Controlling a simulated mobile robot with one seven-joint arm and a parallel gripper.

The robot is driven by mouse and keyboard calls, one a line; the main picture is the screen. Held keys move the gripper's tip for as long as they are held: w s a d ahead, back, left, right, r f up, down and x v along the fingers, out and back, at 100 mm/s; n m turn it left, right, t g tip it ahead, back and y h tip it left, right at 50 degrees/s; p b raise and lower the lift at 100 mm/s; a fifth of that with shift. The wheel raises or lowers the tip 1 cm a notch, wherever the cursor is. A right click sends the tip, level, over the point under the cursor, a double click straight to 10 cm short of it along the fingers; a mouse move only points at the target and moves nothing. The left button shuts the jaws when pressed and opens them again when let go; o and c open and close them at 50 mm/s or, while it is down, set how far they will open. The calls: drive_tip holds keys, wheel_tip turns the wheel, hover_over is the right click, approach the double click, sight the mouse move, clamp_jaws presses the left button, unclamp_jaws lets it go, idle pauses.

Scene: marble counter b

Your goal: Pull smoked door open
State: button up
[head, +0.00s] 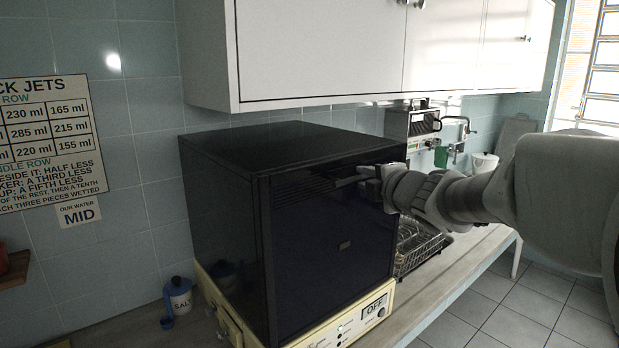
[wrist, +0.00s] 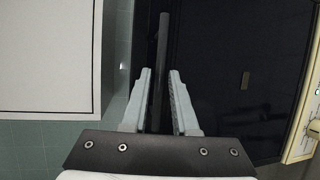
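The smoked door (head: 320,255) is the dark, glossy front of a black box on a cream base. It looks shut, with no gap visible along its edges. It also fills much of the right of the wrist view (wrist: 235,50). A dark bar handle (head: 347,182) lies near the door's top; in the wrist view the bar (wrist: 162,45) runs up between my fingers. My gripper (head: 369,178) is at the handle's right part. In the wrist view, my gripper (wrist: 160,73) is open, its fingers on either side of the bar, with small gaps showing.
White wall cabinets (head: 320,50) hang above the box. A wire rack (head: 420,248) stands to its right on the counter. A salt jar (head: 178,296) stands at its left. The floor (head: 520,310) in front of the counter is clear.

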drive_tip(key=shift+x, duration=1.25)
clamp_jaws()
idle(0.6)
